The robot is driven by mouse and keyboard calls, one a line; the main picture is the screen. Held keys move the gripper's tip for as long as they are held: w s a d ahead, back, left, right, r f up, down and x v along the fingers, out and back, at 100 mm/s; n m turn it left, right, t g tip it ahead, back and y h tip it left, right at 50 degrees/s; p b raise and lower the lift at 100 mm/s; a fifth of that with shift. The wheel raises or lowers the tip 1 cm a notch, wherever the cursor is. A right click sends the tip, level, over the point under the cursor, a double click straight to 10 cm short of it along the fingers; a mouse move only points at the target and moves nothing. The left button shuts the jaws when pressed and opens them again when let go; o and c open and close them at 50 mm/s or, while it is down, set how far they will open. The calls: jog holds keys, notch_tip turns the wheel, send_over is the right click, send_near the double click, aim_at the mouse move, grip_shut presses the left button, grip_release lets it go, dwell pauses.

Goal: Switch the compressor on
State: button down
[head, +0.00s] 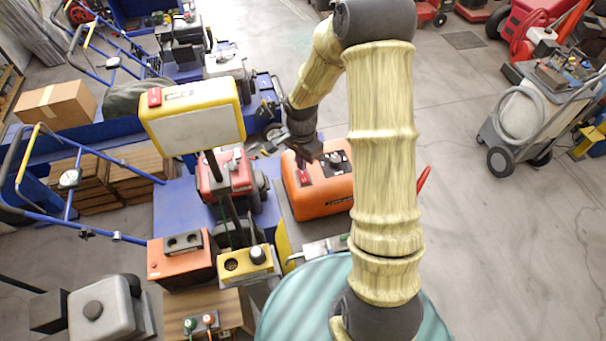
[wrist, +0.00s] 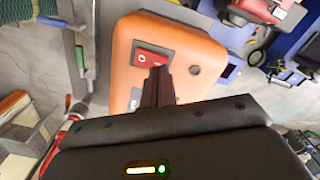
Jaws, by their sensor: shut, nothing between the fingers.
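The compressor is an orange box-shaped unit (head: 328,205) in the middle of the head view, partly hidden behind my arm. It also fills the upper middle of the wrist view (wrist: 205,50). My gripper (wrist: 160,70) is shut and empty. Its fingertips overlap the right end of the switch in the wrist view; I cannot tell if they touch it. In the head view my gripper (head: 303,160) is just above the panel.
A red machine (head: 212,182) stands close left of the compressor. A yellow box with a blank white plate (head: 200,130) stands on a post further left. Orange and yellow control boxes (head: 180,262) are at the lower left. Open floor (head: 500,230) lies to the right.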

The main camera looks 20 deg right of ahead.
jog(key=shift+f+b, duration=0.85)
jog(key=shift+f, duration=0.15)
dwell(0.8)
jog(key=shift+r+p, duration=2.6)
jog(key=shift+r, duration=1)
jog(key=s+r+n+t+b, duration=0.2)
jog(key=s+n+b, duration=0.6)
jog(key=s+n, duration=0.4)
jog(key=shift+s+r+t+b, duration=0.3)
jog(key=shift+s+r, duration=0.05)
jog(key=shift+s, duration=0.85)
